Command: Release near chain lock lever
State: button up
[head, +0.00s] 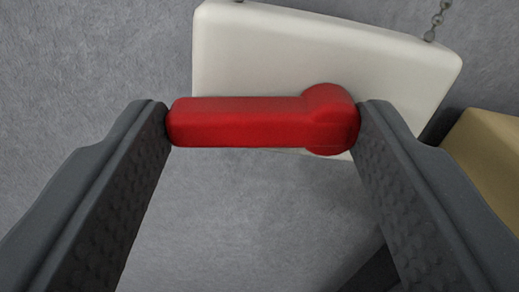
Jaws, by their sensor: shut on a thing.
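A red lever (240,121) with a rounded knob at its right end lies level across the middle of the head view. My gripper (263,120) is shut on it, with the left finger against its plain end and the right finger against the knob end. Behind the lever is a cream-white block (320,55), slightly tilted in the picture, and the lever overlaps its lower edge. Whether the lever is attached to the block is hidden from this view. A bead chain (437,20) meets the block's top right corner.
A tan box-like object (490,150) stands at the right edge, close beside my right finger. A dark shape shows at the bottom, right of centre.

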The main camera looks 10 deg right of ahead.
jog(key=o, duration=1)
jog(key=shift+s, duration=0.1)
jog(key=s, duration=1.3)
jog(key=shift+s+p, duration=0.3)
